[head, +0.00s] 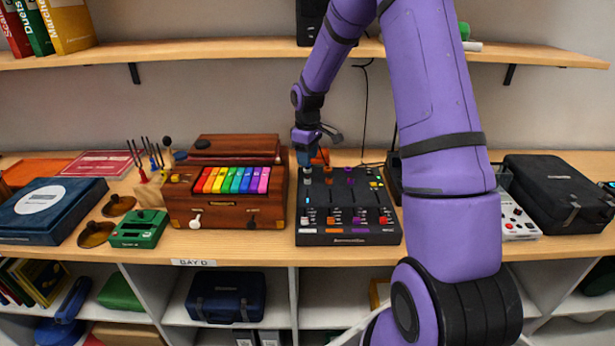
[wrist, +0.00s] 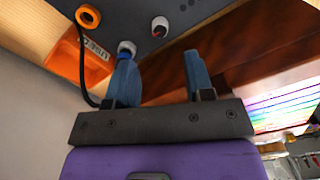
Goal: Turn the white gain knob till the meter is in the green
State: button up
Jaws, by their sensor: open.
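The dark mixer (head: 348,240) stands on the wooden bench, with columns of white, orange and purple controls. The white knob (wrist: 126,48) shows beside the left finger in the wrist view; I take it for the gain knob. Small yellow and green lights (head: 377,184) show on the mixer's right side; I cannot read a meter level. My gripper (head: 304,157) is over the mixer's back left corner, pointing down. In the wrist view my gripper (wrist: 160,68) is open, blue fingers apart with nothing between them. The left finger partly overlaps the white knob; I cannot tell if they touch.
A wooden case with rainbow keys (head: 232,180) stands close left of the mixer. An orange box (wrist: 75,62) and black cable lie behind it. A green device (head: 139,229) and blue case (head: 45,215) are farther left. A shelf runs above; my arm hides part of the bench.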

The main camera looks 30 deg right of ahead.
aim_at(307, 178)
notch_tip(307, 178, down, 8)
jog(key=shift+r, duration=0.2)
grip_shut()
